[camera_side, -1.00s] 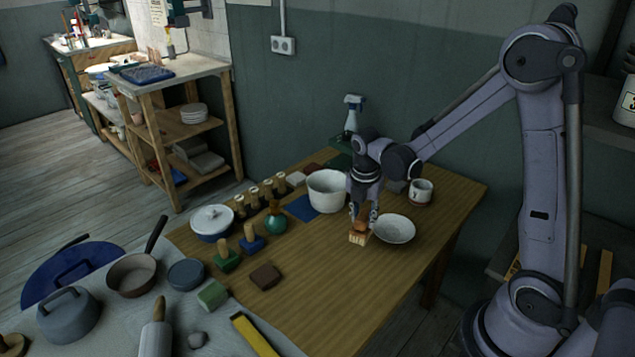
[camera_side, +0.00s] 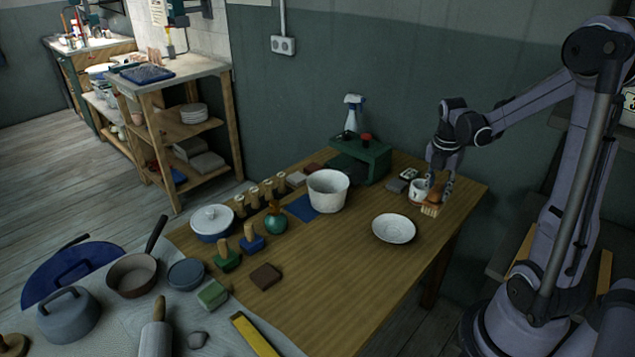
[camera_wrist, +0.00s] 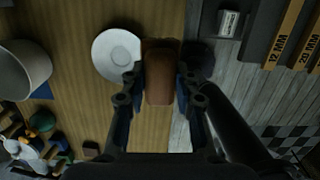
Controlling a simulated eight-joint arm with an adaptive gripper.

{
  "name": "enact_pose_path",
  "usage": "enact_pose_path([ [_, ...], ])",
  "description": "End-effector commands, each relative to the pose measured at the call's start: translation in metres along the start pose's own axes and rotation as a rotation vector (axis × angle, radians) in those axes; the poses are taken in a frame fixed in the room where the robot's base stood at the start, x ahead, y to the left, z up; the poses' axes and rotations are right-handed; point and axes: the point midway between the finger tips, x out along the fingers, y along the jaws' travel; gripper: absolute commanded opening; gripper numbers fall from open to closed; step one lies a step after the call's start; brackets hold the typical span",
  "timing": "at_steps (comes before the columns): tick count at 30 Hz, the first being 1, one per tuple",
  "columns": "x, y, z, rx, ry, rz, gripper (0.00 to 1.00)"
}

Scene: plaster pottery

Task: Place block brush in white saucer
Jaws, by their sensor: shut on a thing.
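The block brush (camera_side: 430,209) has a wooden back and pale bristles. My gripper (camera_side: 440,183) is shut on it and holds it near the table's right edge, right of the white saucer and in front of the mug. In the wrist view, the brush (camera_wrist: 160,85) is between the fingers of my gripper (camera_wrist: 161,84). The white saucer (camera_side: 393,228) lies on the table, and nothing is seen in it. It also shows in the wrist view (camera_wrist: 115,54), just left of the brush.
A white mug (camera_side: 417,189) stands just behind the brush. A white pot (camera_side: 328,190) is left of the saucer. A green box (camera_side: 361,160) and a spray bottle are at the back. The table (camera_side: 345,275) is clear in front of the saucer.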

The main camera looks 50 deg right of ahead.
Motion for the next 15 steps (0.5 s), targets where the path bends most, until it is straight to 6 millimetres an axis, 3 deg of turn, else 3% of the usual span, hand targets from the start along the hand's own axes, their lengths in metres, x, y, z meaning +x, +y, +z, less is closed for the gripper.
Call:
enact_pose_path([
  [3, 0.000, -0.013, 0.013, 0.027, 0.000, -0.004, 0.00],
  [6, 0.002, -0.013, 0.016, 0.033, 0.000, -0.005, 0.00],
  [15, 0.029, 0.034, -0.008, 0.027, -0.001, -0.005, 0.00],
])
